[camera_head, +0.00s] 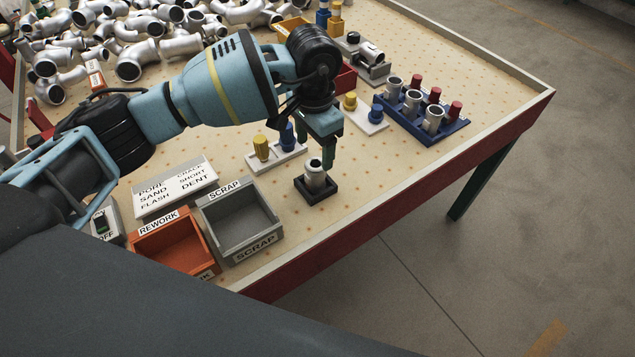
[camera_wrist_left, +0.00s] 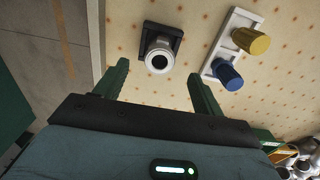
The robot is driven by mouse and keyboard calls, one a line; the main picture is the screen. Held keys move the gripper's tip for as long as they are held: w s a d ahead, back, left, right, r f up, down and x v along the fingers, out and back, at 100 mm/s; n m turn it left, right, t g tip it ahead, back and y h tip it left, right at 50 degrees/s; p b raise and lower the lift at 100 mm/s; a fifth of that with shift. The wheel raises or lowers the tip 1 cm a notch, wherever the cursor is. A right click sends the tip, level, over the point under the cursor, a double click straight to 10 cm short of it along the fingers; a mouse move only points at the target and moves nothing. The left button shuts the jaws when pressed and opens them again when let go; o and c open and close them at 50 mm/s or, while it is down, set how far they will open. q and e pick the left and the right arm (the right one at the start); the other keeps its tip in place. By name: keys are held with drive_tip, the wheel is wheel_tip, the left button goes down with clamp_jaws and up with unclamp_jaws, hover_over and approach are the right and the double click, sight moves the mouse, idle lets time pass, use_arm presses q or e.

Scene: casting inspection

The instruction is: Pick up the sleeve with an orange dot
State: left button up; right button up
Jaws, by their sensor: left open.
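A silver sleeve (camera_head: 314,174) stands upright in a small black holder (camera_head: 318,194) near the table's front edge. In the left wrist view the sleeve (camera_wrist_left: 159,58) shows its dark bore, with the black holder (camera_wrist_left: 151,33) around it. More silver sleeves (camera_head: 411,103) stand in a blue rack (camera_head: 444,130) at the right. I cannot make out an orange dot on any sleeve. My left gripper (camera_head: 324,150) points down just above the held sleeve. Its fingers (camera_wrist_left: 160,80) are apart and empty, one to each side of the sleeve in the wrist view. My right gripper is out of view.
A white block with yellow and blue plugs (camera_head: 276,155) stands behind left of the holder. A grey scrap bin (camera_head: 241,222) and an orange rework bin (camera_head: 173,245) stand to the left. Red plugs (camera_head: 454,110) share the blue rack. Pipe castings (camera_head: 150,55) pile up at the far left.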

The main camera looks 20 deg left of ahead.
sight(316, 171)
use_arm(q)
drive_tip(key=shift+w, duration=0.1)
drive_tip(key=shift+d+f, duration=0.1)
drive_tip(key=shift+f, duration=0.6)
drive_tip(key=shift+f+p, duration=0.55)
drive_tip(key=shift+f, duration=2.65)
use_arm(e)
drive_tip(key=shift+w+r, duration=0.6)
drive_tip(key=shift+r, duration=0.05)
use_arm(q)
drive_tip(key=shift+c, duration=0.3)
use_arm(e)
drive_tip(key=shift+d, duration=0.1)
use_arm(q)
drive_tip(key=c, duration=1.3)
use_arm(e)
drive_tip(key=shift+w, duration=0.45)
use_arm(q)
drive_tip(key=shift+o, duration=0.2)
drive_tip(key=shift+r, duration=0.1)
